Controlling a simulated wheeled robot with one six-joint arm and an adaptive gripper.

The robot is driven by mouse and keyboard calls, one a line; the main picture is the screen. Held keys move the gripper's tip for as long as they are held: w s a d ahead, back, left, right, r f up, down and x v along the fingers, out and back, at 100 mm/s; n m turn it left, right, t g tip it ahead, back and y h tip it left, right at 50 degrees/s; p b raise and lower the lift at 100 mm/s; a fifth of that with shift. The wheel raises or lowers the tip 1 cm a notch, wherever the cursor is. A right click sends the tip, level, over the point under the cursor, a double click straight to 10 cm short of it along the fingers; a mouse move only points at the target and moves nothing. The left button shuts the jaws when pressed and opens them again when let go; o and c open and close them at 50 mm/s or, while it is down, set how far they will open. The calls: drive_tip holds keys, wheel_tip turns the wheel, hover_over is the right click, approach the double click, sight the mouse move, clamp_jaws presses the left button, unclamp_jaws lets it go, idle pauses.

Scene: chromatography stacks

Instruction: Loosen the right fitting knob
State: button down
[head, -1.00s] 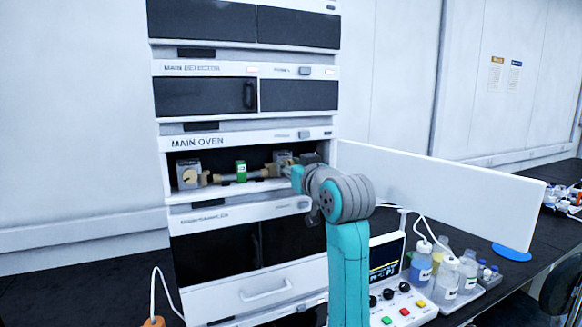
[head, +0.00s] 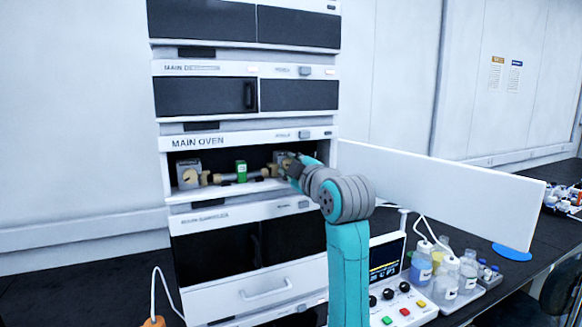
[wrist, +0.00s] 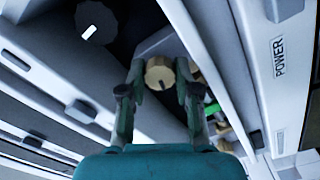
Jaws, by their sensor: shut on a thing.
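The right fitting knob (wrist: 159,76), tan and ridged with a dark line on its face, sits between my gripper's fingertips in the wrist view. My gripper (wrist: 160,82) is shut on it, one finger on each side. In the head view my gripper (head: 288,163) reaches into the right end of the open main oven bay (head: 222,160), and my wrist hides most of the right fitting. The left fitting knob (head: 190,177), also tan, is on a grey block at the bay's left. A column with a green label (head: 241,171) lies between the fittings.
The white door panel (head: 440,190) stands open to the right of the stack. Bottles (head: 445,277) and a control box (head: 405,306) are on the bench beside my arm. A dark round knob (wrist: 96,22) shows at the upper left in the wrist view.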

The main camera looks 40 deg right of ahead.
drive_tip(key=n, duration=0.4)
drive_tip(key=shift+n, duration=0.3)
drive_tip(key=shift+f+n, duration=0.1)
drive_tip(key=shift+n, duration=1.9)
drive_tip(key=c, duration=0.8)
unclamp_jaws()
drive_tip(key=shift+f, duration=0.1)
